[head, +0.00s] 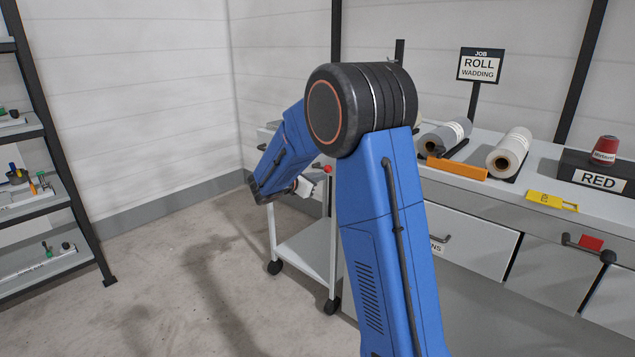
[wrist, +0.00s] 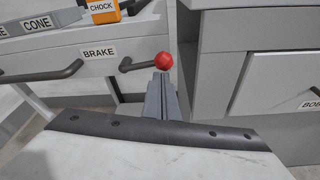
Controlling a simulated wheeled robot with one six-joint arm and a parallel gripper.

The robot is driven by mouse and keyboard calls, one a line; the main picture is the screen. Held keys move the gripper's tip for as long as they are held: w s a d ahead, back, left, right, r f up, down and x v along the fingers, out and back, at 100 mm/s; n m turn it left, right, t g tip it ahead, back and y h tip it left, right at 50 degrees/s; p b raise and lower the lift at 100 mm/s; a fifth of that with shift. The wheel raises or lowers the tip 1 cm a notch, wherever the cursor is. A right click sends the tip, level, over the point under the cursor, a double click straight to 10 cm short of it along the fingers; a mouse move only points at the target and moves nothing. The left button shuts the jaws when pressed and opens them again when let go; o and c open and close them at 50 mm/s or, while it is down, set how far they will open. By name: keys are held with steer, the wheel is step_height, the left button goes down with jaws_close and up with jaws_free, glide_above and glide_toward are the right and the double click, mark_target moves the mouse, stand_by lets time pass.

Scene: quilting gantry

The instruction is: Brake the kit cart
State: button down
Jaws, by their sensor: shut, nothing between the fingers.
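The kit cart (head: 305,246) is a pale grey cart on dark castors, partly hidden behind my blue arm in the head view. Its brake lever is a dark bar ending in a red ball knob (wrist: 163,60), beside a BRAKE label (wrist: 98,52) on the cart's front panel in the wrist view. The red knob (head: 328,169) also shows small beside my arm in the head view. My gripper (wrist: 162,80) is shut and empty, its tips just below the knob in the picture; I cannot tell whether they touch it.
A dark handle (wrist: 52,76) sits left of the brake lever, and an orange CHOCK item (wrist: 101,12) is on top of the cart. A grey cabinet (wrist: 222,60) stands close on the right. A shelf rack (head: 45,195) is at left; the floor (head: 160,270) between is clear.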

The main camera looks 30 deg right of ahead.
steer(key=shift+w+r+n+g, duration=0.1)
steer(key=shift+r+n+g, duration=0.2)
steer(key=shift+r+n, duration=0.7)
steer(key=shift+r+m, duration=0.3)
steer(key=shift+r, duration=0.1)
steer(key=shift+f, duration=0.1)
steer(key=s+a+f, duration=0.1)
steer(key=s+a, duration=0.3)
steer(key=a, duration=0.7)
stand_by(0.3)
